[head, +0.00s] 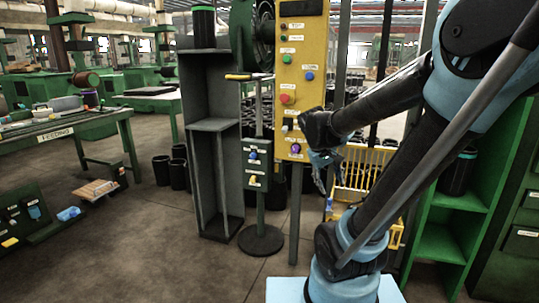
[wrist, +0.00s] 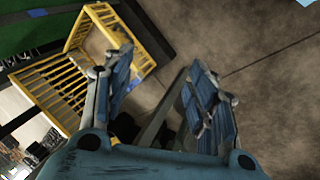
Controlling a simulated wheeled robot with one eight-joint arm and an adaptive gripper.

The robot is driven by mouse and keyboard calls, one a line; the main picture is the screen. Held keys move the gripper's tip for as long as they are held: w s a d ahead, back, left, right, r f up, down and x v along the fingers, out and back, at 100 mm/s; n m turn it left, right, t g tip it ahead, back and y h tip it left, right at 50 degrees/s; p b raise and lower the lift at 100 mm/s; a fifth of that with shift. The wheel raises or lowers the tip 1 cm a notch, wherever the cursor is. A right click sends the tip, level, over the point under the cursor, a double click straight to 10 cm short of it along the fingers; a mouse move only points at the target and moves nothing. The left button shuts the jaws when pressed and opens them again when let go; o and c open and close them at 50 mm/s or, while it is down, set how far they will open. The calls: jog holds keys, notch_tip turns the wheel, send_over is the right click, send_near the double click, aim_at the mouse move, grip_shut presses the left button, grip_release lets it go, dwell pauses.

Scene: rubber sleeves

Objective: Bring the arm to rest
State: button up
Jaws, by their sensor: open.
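My gripper (head: 322,168) hangs at the end of my bent arm in the head view, in front of the lower part of the yellow control panel (head: 300,75). In the wrist view my gripper (wrist: 165,85) shows two blue pads spread apart, with nothing between them but floor and a grey post. The gripper points downward and holds nothing. A yellow slatted crate (head: 362,170) stands behind and below it. The crate also shows at the upper left of the wrist view (wrist: 70,88).
A small green control box (head: 256,165) on a stand and a grey shelf (head: 212,125) are left of the panel. A green shelf (head: 447,240) stands close at the right. A workbench (head: 60,125) is at the far left. Open floor (head: 150,235) lies at the lower left.

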jog(key=s+a+f+m+y, duration=0.1)
jog(key=s+f+y, duration=0.1)
jog(key=s, duration=0.5)
jog(key=s+a+f+m+y, duration=0.1)
jog(key=s+f+y, duration=0.1)
jog(key=s+f, duration=0.3)
jog(key=shift+s+m, duration=0.4)
jog(key=shift+s, duration=0.6)
jog(key=shift+a, duration=0.1)
